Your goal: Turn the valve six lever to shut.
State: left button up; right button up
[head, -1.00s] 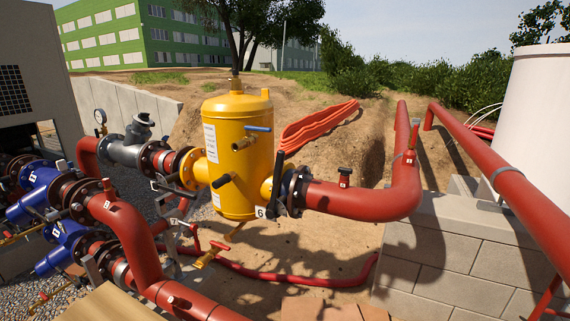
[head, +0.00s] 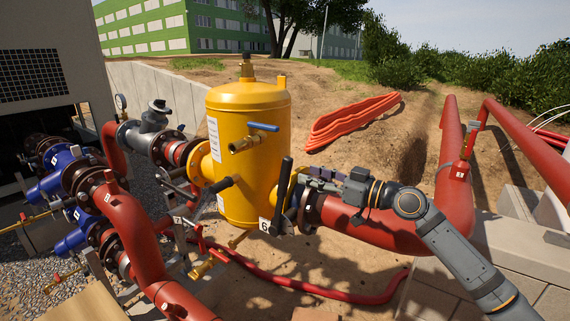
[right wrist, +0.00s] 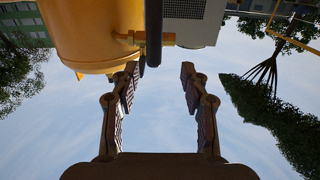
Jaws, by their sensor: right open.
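The valve six lever (head: 282,185) is a black handle on the flange between the yellow tank (head: 244,180) and the red pipe, above a white "6" tag (head: 264,225). It stands nearly upright, leaning slightly right at the top. My right gripper (head: 306,183) is open and points left, just right of the lever. In the right wrist view, which looks upside down, the lever (right wrist: 154,32) hangs as a dark bar, its end between the lines of the two open fingertips (right wrist: 160,76) and nearer the left one. Contact cannot be told. My left gripper is out of view.
The thick red pipe (head: 385,232) runs right from the valve, close under my right gripper. A concrete block wall (head: 500,250) stands at the right.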

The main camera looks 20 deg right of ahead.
aim_at(291, 169)
jog(key=w+p, duration=0.1)
jog(key=w+a+p, duration=0.1)
jog(key=w, duration=0.1)
jog(key=w+a+p, duration=0.1)
jog(key=shift+w+r, duration=0.1)
jog(key=shift+w, duration=0.3)
jog(key=p+x, duration=0.2)
jog(key=x, duration=0.1)
jog(key=shift+a, duration=0.5)
jog(key=shift+w+a+f, duration=0.15)
jog(key=shift+w+f, duration=0.2)
jog(key=shift+w, duration=0.15)
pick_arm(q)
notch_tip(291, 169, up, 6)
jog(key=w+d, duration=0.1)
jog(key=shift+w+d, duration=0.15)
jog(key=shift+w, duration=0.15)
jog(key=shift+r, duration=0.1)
pick_arm(e)
jog(key=shift+s, duration=0.1)
jog(key=shift+c, duration=0.2)
grip_shut()
